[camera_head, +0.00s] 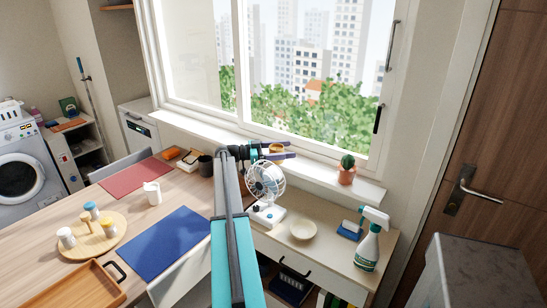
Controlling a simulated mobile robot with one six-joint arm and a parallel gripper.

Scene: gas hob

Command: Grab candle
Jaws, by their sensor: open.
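My gripper (288,150) is at the windowsill, at the far end of my teal and dark arm. Its jaws are open and point to the right. A small gold-brown round thing (276,148), which may be the candle, shows between the jaws. It is partly hidden by the gripper, and I cannot tell whether the jaws touch it. No other candle is clearly visible.
A white fan (265,181) stands just below my gripper. A cactus pot (346,171) is on the windowsill (315,172) to the right. The white desk holds a bowl (303,230) and a spray bottle (369,245). A blue mat (165,243) lies on the wooden table.

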